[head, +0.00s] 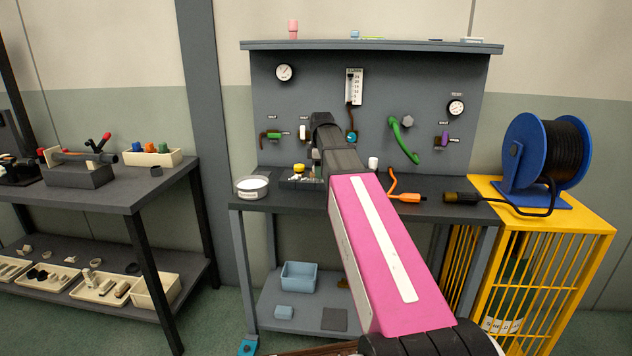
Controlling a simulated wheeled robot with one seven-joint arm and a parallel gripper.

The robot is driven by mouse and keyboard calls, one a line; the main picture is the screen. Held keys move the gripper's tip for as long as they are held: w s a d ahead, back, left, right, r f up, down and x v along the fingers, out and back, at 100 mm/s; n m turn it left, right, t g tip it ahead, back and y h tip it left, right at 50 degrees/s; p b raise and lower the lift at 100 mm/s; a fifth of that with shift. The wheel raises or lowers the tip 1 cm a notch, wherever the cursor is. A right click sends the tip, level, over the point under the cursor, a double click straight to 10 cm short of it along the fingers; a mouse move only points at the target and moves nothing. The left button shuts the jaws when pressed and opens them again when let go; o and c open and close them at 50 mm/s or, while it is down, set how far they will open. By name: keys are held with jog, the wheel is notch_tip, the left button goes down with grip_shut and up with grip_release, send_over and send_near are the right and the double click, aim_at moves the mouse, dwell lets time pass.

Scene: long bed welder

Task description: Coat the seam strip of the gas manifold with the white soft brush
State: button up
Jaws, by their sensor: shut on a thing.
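The gas manifold (372,110) is a grey upright panel at the back of the bench, with gauges, a flow scale and several coloured valve handles. I cannot make out its seam strip. My arm reaches over the bench, and my dark gripper (323,120) is in front of the panel's lower middle, beside the flow scale. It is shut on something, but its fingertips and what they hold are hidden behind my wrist. I cannot make out the white soft brush. An open round tub of white stuff (252,185) stands at the bench's left end.
A small rack with a yellow-topped item (299,169) and a white cup (373,163) stand near my wrist. An orange-ended hose (404,197) and a black cable end (461,197) lie to the right. A blue cable reel (527,150) stands on a yellow cage (585,222).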

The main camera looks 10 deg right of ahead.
jog(key=shift+s+d, duration=0.25)
jog(key=shift+d, duration=0.45)
jog(key=shift+s+d, duration=0.2)
jog(key=shift+d, duration=0.55)
jog(key=shift+s+d, duration=0.25)
jog(key=shift+d, duration=0.45)
jog(key=shift+d, duration=0.1)
jog(key=shift+s+d, duration=0.25)
jog(key=shift+d, duration=0.45)
jog(key=shift+s+d, duration=0.2)
jog(key=shift+d, duration=0.45)
jog(key=shift+s+d, duration=0.25)
jog(key=shift+d, duration=0.45)
jog(key=shift+s+d, duration=0.15)
jog(key=shift+d, duration=0.35)
jog(key=shift+r, duration=0.15)
jog(key=shift+r, duration=0.85)
